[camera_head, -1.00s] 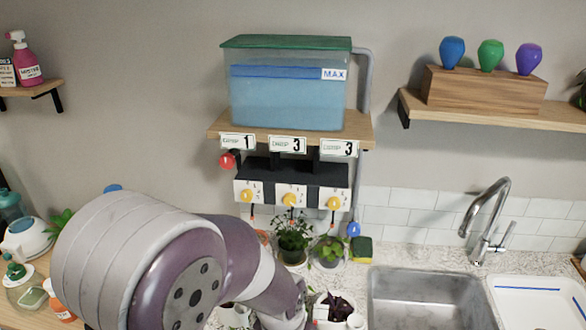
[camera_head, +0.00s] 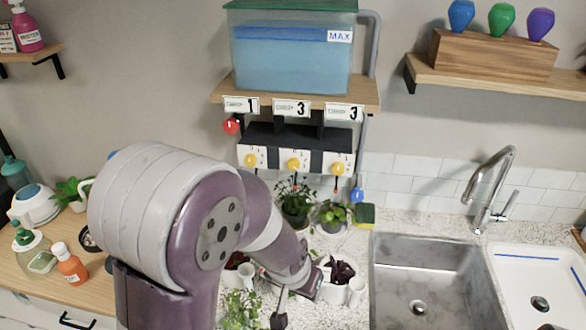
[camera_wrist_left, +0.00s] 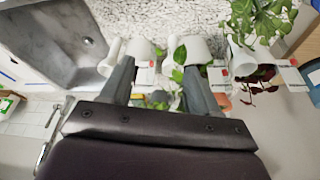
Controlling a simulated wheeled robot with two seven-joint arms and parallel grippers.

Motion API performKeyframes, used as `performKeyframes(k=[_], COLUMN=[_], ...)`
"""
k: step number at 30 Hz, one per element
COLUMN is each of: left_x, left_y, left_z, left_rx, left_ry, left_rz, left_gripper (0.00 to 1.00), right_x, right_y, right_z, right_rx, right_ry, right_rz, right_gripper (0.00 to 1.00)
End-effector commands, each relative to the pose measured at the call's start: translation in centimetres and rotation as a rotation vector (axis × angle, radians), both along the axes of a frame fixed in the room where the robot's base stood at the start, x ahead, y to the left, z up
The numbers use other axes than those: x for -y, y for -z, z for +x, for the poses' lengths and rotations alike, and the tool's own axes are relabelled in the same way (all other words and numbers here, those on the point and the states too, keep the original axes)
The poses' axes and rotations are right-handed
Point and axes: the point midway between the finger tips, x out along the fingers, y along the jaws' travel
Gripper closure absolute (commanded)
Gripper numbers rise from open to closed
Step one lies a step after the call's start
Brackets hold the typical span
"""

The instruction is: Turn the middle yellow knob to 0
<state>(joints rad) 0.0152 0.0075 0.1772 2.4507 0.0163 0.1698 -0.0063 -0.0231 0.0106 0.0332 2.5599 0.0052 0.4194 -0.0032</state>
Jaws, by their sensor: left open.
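The middle yellow knob (camera_head: 294,163) is on a white plate in the black dispenser box under the water tank. Its pointer setting is too small to read. Yellow knobs sit to its left (camera_head: 251,160) and right (camera_head: 338,168). My right gripper is not in view.
The water tank (camera_head: 291,50) stands on a wooden shelf above the box. A red knob (camera_head: 231,126) juts out at the left. Potted plants (camera_head: 295,202) stand below the knobs. A sink (camera_head: 440,260) is at the right, a sponge (camera_head: 365,215) beside it.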

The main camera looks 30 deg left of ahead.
Motion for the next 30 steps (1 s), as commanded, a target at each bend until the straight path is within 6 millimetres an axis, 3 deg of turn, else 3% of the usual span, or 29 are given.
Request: performKeyframes(k=[3, 7, 10, 15, 20, 30], left_x=[-3.0, -7.4, -10.3, -12.2, -12.9, -15.4], left_y=[0.4, -1.6, -3.6, -5.5, -5.9, -5.9], left_z=[8.2, 14.6, 16.3, 16.6, 18.7, 26.4], left_rx=[0.348, 0.765, 1.018, 1.213, 1.224, 1.222], left_ry=[-0.084, -0.174, -0.221, -0.251, -0.252, -0.252], left_rz=[0.021, 0.087, 0.149, 0.207, 0.21, 0.21], left_gripper=[0.39, 0.39, 0.39, 0.39, 0.39, 0.39], right_x=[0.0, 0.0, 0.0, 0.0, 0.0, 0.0], right_y=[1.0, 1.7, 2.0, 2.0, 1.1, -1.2], right_z=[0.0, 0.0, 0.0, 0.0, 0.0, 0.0], right_rx=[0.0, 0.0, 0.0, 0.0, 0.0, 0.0], right_ry=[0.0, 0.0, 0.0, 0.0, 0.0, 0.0], right_rz=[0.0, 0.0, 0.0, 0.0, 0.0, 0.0], right_gripper=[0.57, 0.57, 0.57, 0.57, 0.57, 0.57])
